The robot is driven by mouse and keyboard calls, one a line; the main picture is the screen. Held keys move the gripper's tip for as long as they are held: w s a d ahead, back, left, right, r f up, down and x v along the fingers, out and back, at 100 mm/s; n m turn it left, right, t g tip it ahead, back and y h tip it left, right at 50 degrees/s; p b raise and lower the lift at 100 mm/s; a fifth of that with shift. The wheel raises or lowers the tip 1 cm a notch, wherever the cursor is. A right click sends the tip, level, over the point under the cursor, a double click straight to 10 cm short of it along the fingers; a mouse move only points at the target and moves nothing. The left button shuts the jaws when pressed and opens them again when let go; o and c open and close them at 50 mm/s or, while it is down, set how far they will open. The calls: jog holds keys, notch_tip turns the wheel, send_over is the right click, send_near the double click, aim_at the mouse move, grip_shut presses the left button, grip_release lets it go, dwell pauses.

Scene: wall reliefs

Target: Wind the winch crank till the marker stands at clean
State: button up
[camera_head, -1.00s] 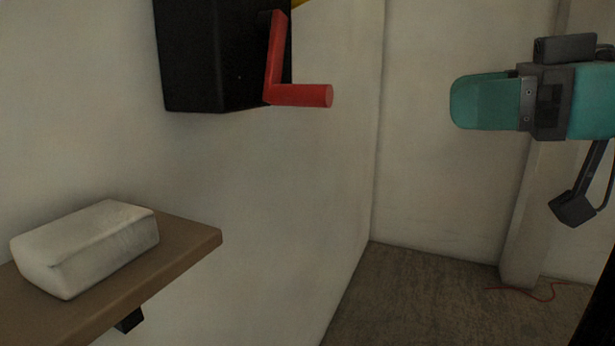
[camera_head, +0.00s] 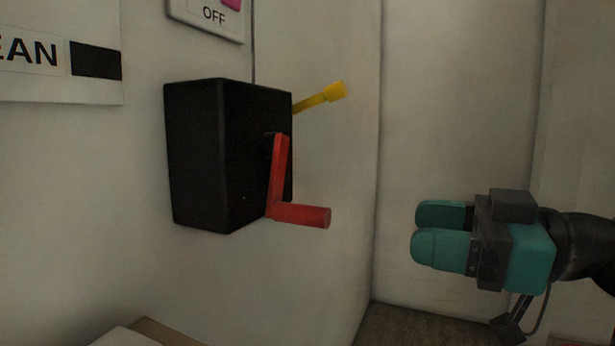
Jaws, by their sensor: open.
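The winch is a black box (camera_head: 200,165) fixed to the left wall. Its red crank (camera_head: 279,172) hangs down along the box's right side, and the crank's red handle (camera_head: 303,215) points right at the bottom. A yellow lever (camera_head: 325,97) sticks out up and to the right behind the box. A wall sign (camera_head: 60,58) at the upper left ends in the letters "EAN" beside a black block; its left part is cut off. I see no marker that I can name surely. My gripper (camera_head: 428,230), with teal fingers, is open and empty, right of the handle and apart from it.
An "OFF" plate (camera_head: 205,20) with a pink piece is above the box, and a thin dark line runs down to the box. A brown shelf (camera_head: 165,332) with a pale block (camera_head: 124,338) is at the bottom left. The space between handle and gripper is clear.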

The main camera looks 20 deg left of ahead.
aim_at(328, 217)
jog(key=a+p, duration=0.2)
jog(key=a, duration=0.2)
jog(key=a+p, duration=0.3)
jog(key=a, duration=0.2)
jog(key=w+a+p, duration=0.1)
jog(key=a+p, duration=0.2)
jog(key=a, duration=0.1)
jog(key=shift+a+r, duration=0.2)
jog(key=shift+a+f+p, duration=0.25)
jog(key=shift+a+p, duration=0.2)
jog(key=shift+a, duration=0.2)
grip_shut()
